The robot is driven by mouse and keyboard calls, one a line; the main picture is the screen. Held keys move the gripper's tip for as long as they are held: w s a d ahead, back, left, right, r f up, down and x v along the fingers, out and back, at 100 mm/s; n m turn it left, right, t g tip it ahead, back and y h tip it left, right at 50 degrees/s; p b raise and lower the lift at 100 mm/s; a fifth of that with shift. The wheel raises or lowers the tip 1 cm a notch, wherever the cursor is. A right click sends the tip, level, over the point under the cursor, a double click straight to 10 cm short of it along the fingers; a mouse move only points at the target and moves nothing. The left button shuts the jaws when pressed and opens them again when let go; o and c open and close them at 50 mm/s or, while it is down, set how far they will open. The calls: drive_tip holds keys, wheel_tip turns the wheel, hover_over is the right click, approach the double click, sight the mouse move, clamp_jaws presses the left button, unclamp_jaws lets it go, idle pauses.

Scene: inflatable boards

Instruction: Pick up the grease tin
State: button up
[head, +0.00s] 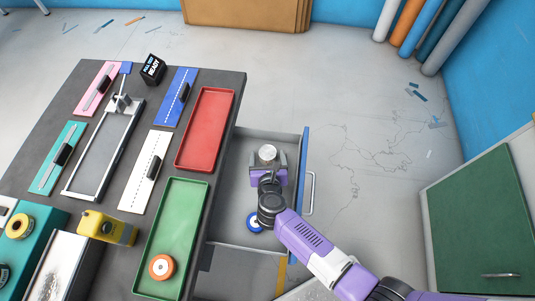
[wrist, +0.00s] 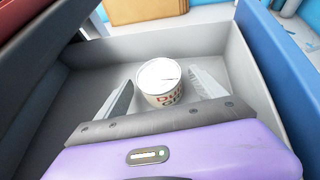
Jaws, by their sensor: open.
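The likely grease tin (head: 267,152) is a small pale round tin with a grey-white top, inside the open drawer (head: 230,228). In the wrist view the tin (wrist: 160,82) stands upright, with partly readable red and dark lettering on its side. My purple gripper (head: 268,162) reaches down into the drawer just behind the tin. In the wrist view its two grey fingers are spread, one to the left and one to the right of the tin. Gaps show on both sides, so the gripper is open and not clamped on it.
The drawer's blue front (head: 304,165) is at the right, with grey walls around the tin. A blue-and-white roll (head: 254,222) lies nearer in the drawer. The dark workbench (head: 222,82) on the left holds a red tray (head: 206,128) and a green tray (head: 170,235).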

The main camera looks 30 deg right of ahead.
drive_tip(key=shift+w+d+f, duration=0.3)
drive_tip(key=shift+w+f, duration=0.05)
drive_tip(key=shift+w, duration=0.2)
drive_tip(key=shift+c, duration=0.3)
drive_tip(key=c, duration=1.5)
